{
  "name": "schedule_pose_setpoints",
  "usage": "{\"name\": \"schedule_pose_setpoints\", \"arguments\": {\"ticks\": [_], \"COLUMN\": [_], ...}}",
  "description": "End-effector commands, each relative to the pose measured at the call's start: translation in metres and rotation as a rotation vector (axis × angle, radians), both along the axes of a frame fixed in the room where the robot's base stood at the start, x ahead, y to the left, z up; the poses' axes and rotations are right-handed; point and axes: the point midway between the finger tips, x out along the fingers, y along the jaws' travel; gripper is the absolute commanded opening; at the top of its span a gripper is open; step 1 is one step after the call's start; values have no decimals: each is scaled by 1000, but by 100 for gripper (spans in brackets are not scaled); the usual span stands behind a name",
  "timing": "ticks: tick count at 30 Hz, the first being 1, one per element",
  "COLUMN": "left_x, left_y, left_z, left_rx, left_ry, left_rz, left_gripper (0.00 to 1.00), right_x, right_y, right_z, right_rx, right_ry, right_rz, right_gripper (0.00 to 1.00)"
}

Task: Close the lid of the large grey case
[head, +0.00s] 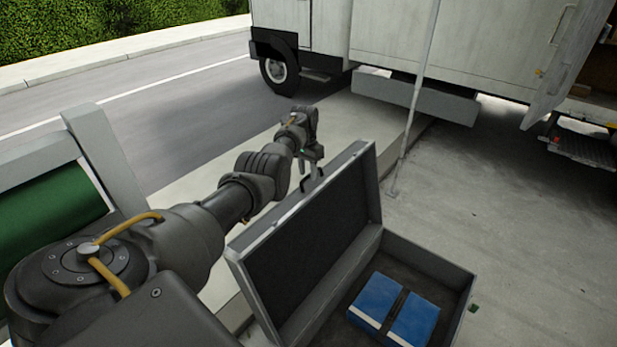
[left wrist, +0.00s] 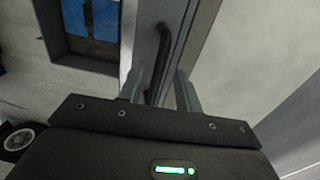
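The large grey case (head: 440,262) stands open on the pavement, with blue items (head: 395,308) inside. Its lid (head: 315,240) is raised, tilted up on the left side of the case. A dark handle (head: 313,183) sits on the lid's upper edge. My left gripper (head: 311,163) reaches over from the left and is at this handle, pointing down. In the left wrist view its two fingers (left wrist: 161,88) are apart, with the lower end of the handle (left wrist: 165,50) between them; I cannot tell whether they touch it. My right gripper is not in view.
A thin pale pole (head: 414,95) stands behind the case. A large grey truck (head: 440,45) is parked beyond, its door (head: 567,60) open at the right. A green panel in a grey frame (head: 55,215) is at the left.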

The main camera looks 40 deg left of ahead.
Motion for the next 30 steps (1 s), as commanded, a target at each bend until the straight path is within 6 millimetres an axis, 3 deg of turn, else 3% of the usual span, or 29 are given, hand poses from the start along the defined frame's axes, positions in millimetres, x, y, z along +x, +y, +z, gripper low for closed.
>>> {"name": "schedule_pose_setpoints", "arguments": {"ticks": [8, 16, 23, 30], "left_x": [1, 1, 1, 9], "left_y": [-1, -1, 4, -15], "left_z": [-1, -1, 1, 1], "left_rx": [0, 0, -1, 23], "left_ry": [0, 0, 0, -3], "left_rz": [-1, -1, 1, -6], "left_gripper": [34, 0, 0, 0], "right_x": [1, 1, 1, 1], "right_y": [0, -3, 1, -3], "right_z": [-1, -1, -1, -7], "right_rx": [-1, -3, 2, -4], "right_ry": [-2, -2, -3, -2], "right_rz": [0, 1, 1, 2], "right_gripper": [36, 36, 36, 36]}}
